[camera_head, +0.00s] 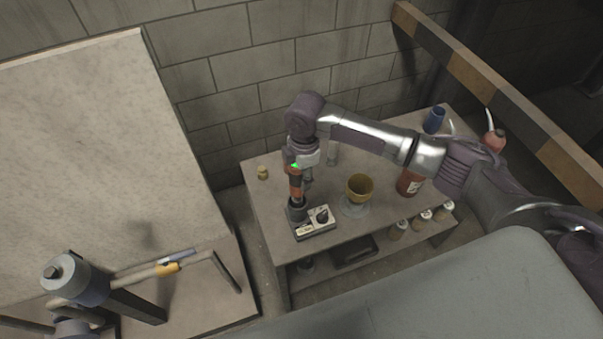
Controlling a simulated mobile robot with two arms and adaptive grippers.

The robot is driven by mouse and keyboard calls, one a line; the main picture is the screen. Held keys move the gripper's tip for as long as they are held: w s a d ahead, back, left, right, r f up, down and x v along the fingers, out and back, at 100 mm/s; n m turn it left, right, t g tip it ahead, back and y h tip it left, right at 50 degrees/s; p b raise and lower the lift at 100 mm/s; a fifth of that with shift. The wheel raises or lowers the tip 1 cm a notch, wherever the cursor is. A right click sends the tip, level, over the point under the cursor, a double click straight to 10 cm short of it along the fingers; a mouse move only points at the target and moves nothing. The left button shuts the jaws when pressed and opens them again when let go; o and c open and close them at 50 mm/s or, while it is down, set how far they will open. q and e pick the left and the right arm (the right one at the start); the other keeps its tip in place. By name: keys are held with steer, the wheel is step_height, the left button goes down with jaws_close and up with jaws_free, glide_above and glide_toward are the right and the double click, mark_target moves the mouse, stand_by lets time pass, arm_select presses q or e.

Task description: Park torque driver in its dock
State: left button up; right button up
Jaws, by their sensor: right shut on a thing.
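The torque driver (296,187), dark with orange-red parts, stands roughly upright above the small table. My right gripper (301,168) is shut on its upper part from above. The driver's lower end meets a dark round piece (297,209) at the left side of a pale box with a black knob, which looks like the dock (316,224). I cannot tell whether the driver is fully seated or where driver and dock divide. A small green light shows near the grip. My left gripper is not in view.
On the small table (272,212) stand a yellow cup (360,187), a red-brown bottle (409,182), a blue cup (434,120) and a small yellow item (262,172). A striped beam (470,80) crosses at upper right.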

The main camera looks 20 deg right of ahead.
steer(key=shift+f+b, duration=1.65)
steer(key=shift+f, duration=1.7)
stand_by(2.7)
steer(key=o, duration=1.4)
steer(key=shift+c, duration=0.2)
steer(key=shift+f, duration=0.1)
step_height(320, 180, up, 12)
steer(key=shift+d, duration=0.25)
